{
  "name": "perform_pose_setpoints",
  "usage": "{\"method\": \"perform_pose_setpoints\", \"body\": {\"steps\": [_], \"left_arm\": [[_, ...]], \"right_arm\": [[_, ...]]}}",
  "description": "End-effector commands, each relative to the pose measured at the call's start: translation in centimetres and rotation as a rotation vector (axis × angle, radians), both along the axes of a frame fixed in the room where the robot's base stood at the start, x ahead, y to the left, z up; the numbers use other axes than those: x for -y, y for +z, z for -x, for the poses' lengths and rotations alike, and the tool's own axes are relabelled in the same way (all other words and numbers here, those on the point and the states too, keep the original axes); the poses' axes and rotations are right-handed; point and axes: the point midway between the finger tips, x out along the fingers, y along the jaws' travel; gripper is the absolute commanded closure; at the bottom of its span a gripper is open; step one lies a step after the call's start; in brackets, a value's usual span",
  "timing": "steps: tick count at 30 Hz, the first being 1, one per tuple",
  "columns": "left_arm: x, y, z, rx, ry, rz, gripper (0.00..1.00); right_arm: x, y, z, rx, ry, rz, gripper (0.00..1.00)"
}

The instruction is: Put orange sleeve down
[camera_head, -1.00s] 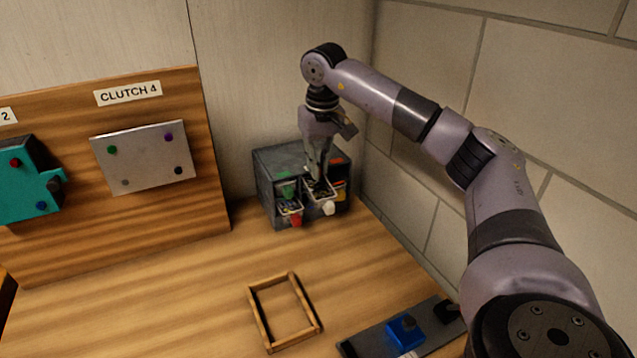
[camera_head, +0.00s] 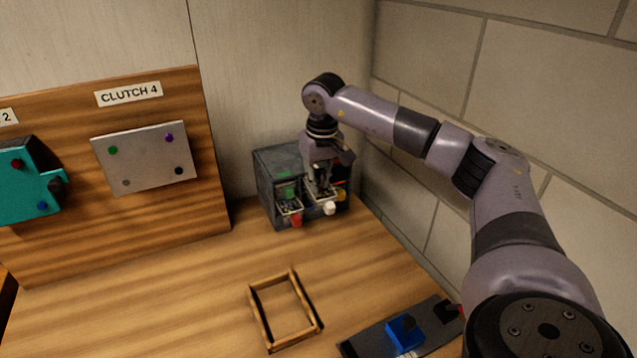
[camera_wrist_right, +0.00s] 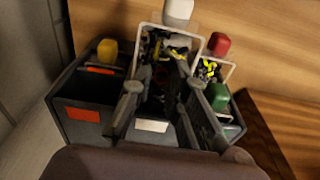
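My right gripper (camera_head: 321,180) points down into the pulled-out drawer with the white knob (camera_head: 329,208). In the right wrist view its two fingers (camera_wrist_right: 163,88) stand apart over this drawer's small dark and yellow contents (camera_wrist_right: 168,48). I see nothing clearly held between them. I cannot make out an orange sleeve; it may be hidden among the parts or by the fingers. Orange-red patches show on the dark drawer cabinet (camera_wrist_right: 72,92), but they look like labels. My left gripper is not in view.
A drawer with a red knob (camera_head: 296,221) is also pulled out beside it. A wooden frame (camera_head: 264,320) lies on the table, with a dark tray holding a blue block (camera_head: 404,331) to its right. A brick wall (camera_head: 420,165) stands close on the right.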

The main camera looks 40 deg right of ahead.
Motion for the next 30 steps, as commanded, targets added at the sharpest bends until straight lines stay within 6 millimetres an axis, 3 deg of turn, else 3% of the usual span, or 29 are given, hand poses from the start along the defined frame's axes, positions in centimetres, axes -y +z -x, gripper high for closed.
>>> {"method": "perform_pose_setpoints", "body": {"steps": [8,21,30], "left_arm": [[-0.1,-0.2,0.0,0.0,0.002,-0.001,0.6],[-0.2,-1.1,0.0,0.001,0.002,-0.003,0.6],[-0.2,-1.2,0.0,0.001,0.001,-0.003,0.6]], "right_arm": [[-0.1,1.2,0.0,0.005,0.0,0.0,0.81],[-0.4,9.9,1.0,0.004,0.0,-0.001,0.81],[-0.5,12.2,1.3,0.001,0.0,0.0,0.81]]}}
